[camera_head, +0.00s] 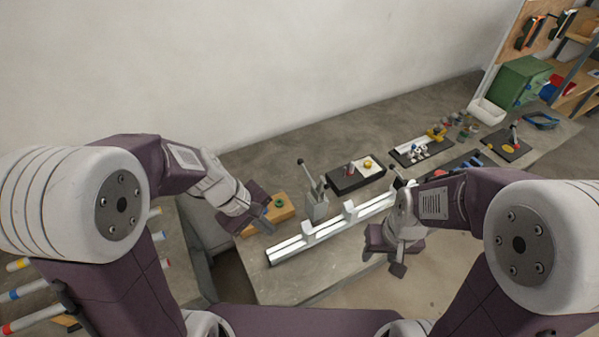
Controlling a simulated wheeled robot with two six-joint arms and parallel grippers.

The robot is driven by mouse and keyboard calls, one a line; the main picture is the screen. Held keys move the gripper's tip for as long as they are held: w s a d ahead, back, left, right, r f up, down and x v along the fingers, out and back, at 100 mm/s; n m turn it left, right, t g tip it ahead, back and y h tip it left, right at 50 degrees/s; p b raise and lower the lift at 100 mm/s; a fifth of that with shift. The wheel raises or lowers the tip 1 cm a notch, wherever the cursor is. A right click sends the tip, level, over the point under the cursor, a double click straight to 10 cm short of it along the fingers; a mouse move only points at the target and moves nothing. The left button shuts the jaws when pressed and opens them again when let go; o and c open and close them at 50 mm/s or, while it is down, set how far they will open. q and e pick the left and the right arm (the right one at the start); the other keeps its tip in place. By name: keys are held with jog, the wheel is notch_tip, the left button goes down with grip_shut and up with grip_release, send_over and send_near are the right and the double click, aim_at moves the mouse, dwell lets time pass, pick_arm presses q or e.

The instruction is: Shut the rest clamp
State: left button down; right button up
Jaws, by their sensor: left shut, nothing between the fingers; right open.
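The frame jig is a long pale rail (289,245) lying along the front edge of the grey bench, with upright white blocks on it. At its back side a grey block (317,208) carries a raised lever with a dark knob (300,162), which looks like the rest clamp standing open, though it is small to make out. My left gripper (269,222) is shut and empty, left of the grey block and beside a wooden block (281,208). My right gripper (389,262) is open and empty, at the bench's front edge near the rail's right part, which my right arm partly hides.
A black tray (344,183) with red and yellow parts sits behind the rail. Farther right are another dark plate (409,156) with small parts, a green bin (522,82) and shelves. The bench behind the grey block is mostly clear.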

pick_arm(q)
jog(key=w+d+n+t+h+b, duration=0.2)
jog(key=w+d+n+h+b, duration=0.2)
jog(key=w+n, duration=0.45)
jog(key=n+t+h+b, duration=0.2)
jog(key=n+t+b, duration=0.2)
send_near(306, 171)
jog(key=r, duration=0.2)
jog(key=a+f+n+y+b, duration=0.1)
jog(key=a+f+b, duration=0.1)
jog(key=a+f, duration=0.3)
jog(key=x, duration=1.2)
jog(key=shift+s+d+r+p, duration=0.2)
jog(key=shift+r+p, duration=0.2)
jog(key=shift+r, duration=0.25)
jog(key=shift+s+d+r+p, duration=0.1)
jog(key=shift+d+r+p, duration=0.1)
jog(key=shift+r+p, duration=0.35)
jog(key=shift+s+d+r+p, duration=0.1)
jog(key=shift+d+r+p, duration=0.15)
jog(key=shift+r, duration=0.45)
